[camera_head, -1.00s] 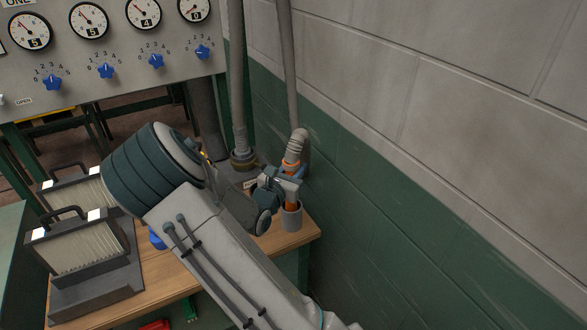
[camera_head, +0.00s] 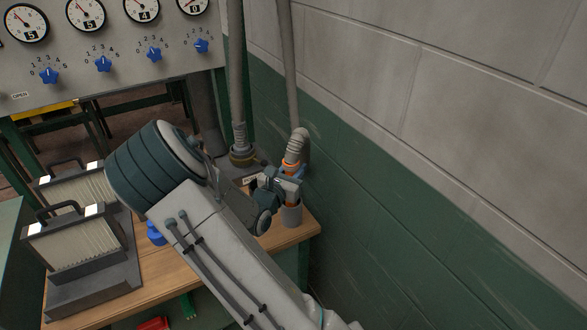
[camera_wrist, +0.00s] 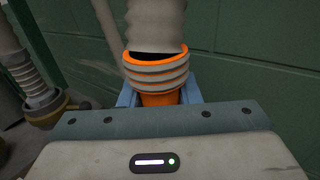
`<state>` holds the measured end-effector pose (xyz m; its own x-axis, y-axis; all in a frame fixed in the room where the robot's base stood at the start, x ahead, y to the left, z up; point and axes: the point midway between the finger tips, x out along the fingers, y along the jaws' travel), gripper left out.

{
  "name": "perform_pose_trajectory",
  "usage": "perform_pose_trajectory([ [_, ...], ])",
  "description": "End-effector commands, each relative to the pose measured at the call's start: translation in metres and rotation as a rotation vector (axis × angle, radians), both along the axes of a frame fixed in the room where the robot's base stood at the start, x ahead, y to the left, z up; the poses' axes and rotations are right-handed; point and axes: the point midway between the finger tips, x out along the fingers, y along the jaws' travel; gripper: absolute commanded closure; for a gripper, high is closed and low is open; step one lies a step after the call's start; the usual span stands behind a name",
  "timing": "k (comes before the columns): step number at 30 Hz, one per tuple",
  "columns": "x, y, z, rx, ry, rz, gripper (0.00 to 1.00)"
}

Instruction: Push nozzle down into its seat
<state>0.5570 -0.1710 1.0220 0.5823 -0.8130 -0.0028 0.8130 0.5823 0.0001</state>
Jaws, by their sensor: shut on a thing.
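The nozzle (camera_head: 289,168) is an orange piece at the lower end of a ribbed grey hose (camera_head: 296,143), at the right corner of the wooden bench. In the wrist view the orange nozzle (camera_wrist: 160,98) and its grey ribbed collar stand just beyond my gripper body. My gripper (camera_head: 287,182) is shut on the nozzle, with blue fingers on either side of it. A grey cylindrical cup, the seat (camera_head: 292,214), stands directly under the gripper on the bench. The nozzle's lower end is at the cup's mouth; how deep it sits is hard to tell.
A second hose with a brass-coloured fitting (camera_head: 242,157) stands left of the gripper. Two filter units (camera_head: 72,245) stand on the bench (camera_head: 180,279) at left. A gauge panel (camera_head: 110,50) is behind. The wall (camera_head: 420,190) is close on the right.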

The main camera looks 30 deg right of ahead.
Motion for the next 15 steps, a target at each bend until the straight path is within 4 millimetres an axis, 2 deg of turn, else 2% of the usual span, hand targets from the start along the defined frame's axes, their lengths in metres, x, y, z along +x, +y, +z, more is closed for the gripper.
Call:
perform_pose_trajectory([
  [8,0.0001,-0.0001,-0.0064,0.000,0.000,0.000,1.00],
  [9,0.0001,-0.0001,-0.0055,0.000,0.000,0.000,0.62],
  [11,0.0001,-0.0002,-0.0053,0.000,0.000,0.000,0.45],
  [15,0.0001,-0.0002,-0.0053,0.000,0.000,0.000,0.45],
])
